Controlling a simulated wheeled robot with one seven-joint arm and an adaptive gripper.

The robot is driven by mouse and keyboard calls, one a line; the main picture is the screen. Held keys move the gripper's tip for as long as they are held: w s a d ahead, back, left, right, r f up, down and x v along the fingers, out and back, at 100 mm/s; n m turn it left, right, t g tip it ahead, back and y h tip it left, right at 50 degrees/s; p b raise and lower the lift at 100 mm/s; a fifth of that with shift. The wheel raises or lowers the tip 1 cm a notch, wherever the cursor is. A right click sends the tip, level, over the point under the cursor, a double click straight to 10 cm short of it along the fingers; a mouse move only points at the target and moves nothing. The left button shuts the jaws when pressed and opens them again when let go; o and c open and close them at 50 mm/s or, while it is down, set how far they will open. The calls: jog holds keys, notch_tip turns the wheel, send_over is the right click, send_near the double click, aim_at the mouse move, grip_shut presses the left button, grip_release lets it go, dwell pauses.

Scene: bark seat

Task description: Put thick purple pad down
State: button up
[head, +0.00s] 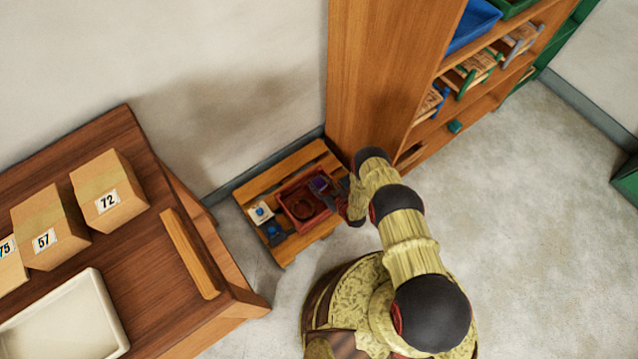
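The thick purple pad (319,184) shows small and dark at the tips of my gripper (326,188), over the upper part of a red tray (298,220). My gripper reaches in from the right and appears shut on the pad. The gap between pad and tray is too small to judge. The red tray sits on a low slatted wooden seat (258,188) against the wall. A dark ring-like thing (301,208) lies in the tray. The fingers and part of the arm hide the seat's right side.
A white card-like item (260,213) and a dark blue item (273,232) lie on the seat's left. A tall wooden shelf (385,70) stands close behind. A table (150,235) with numbered boxes (108,190) and a white tray (112,322) is at left. Floor at right is clear.

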jog(key=shift+s+d+r, duration=0.1)
jog(key=shift+s, duration=0.25)
jog(key=p+v, duration=0.4)
jog(key=v, duration=0.7)
jog(key=shift+s+d+r, duration=0.2)
jog(key=shift+r, duration=0.2)
